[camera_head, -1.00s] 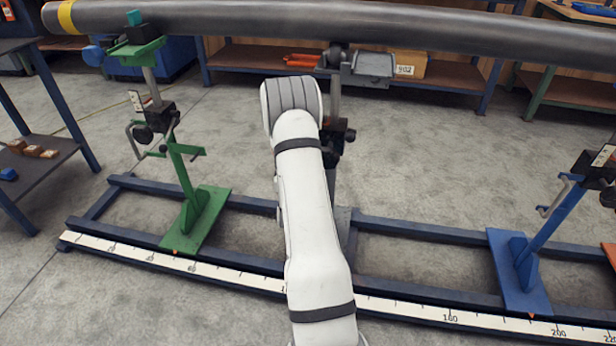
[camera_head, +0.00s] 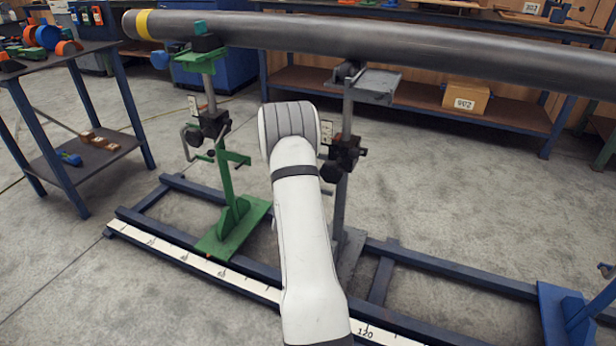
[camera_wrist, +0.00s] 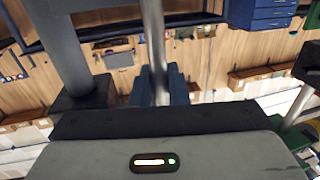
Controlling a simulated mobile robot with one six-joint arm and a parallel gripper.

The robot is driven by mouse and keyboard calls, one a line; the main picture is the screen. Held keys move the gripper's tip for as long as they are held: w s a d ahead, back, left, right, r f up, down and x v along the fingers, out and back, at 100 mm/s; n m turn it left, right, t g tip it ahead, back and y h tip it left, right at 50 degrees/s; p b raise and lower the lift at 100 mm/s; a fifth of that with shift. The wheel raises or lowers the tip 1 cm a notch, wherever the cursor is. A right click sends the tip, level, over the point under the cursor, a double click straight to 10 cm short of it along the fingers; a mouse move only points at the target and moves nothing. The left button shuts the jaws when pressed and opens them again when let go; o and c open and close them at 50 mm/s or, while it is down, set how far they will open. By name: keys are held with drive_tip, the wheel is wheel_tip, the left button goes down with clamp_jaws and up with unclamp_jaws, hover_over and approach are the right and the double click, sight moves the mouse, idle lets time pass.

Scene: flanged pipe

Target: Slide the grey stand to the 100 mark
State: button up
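The grey stand (camera_head: 347,120) stands upright on the track just right of my white arm, its flat top bracket close under the pipe. My arm hides part of its base and the scale in front of it. My gripper (camera_wrist: 160,88) is hidden behind my arm in the head view. In the wrist view its blue fingers close around a thin metal rod, apparently the grey stand's handle. A dark grey column with a black block stands to the left there. The white scale strip (camera_head: 170,250) runs along the track's front; 120 is readable, while the 100 mark is hidden.
The green stand (camera_head: 233,215) is left of the grey stand, with track space between them. The blue stand (camera_head: 565,315) is at the far right. The pipe (camera_head: 400,38) spans overhead. A side table (camera_head: 70,140) with small parts is at the left.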

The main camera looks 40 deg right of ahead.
drive_tip(key=o, duration=0.4)
drive_tip(key=p+v, duration=0.2)
drive_tip(key=v, duration=0.5)
drive_tip(key=shift+s+a, duration=0.3)
